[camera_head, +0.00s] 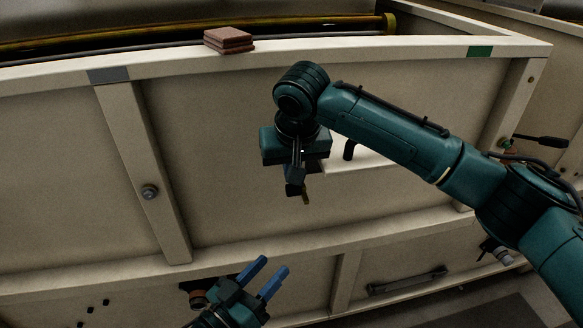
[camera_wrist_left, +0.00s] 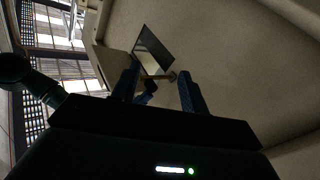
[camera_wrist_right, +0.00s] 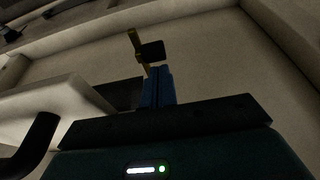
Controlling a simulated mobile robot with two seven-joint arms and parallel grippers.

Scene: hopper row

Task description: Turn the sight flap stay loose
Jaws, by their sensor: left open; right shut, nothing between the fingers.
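The sight flap (camera_head: 362,166) is a pale panel standing out from the hopper wall, with a black handle (camera_head: 349,150). It fills the left of the right wrist view (camera_wrist_right: 50,112), with a dark opening behind it. What looks like the stay is a brass strip (camera_wrist_right: 137,45) with a black block (camera_wrist_right: 152,51); its brass end shows small in the head view (camera_head: 306,199). My right gripper (camera_wrist_right: 160,72) is shut and empty, its tips close to the stay; contact cannot be told. My left gripper (camera_head: 268,272) is open and empty, low before the wall.
An upright rib with a bolt (camera_head: 149,192) stands at the left. A bar handle (camera_head: 407,281) is low at the right. A black lever (camera_head: 540,141) projects at the far right.

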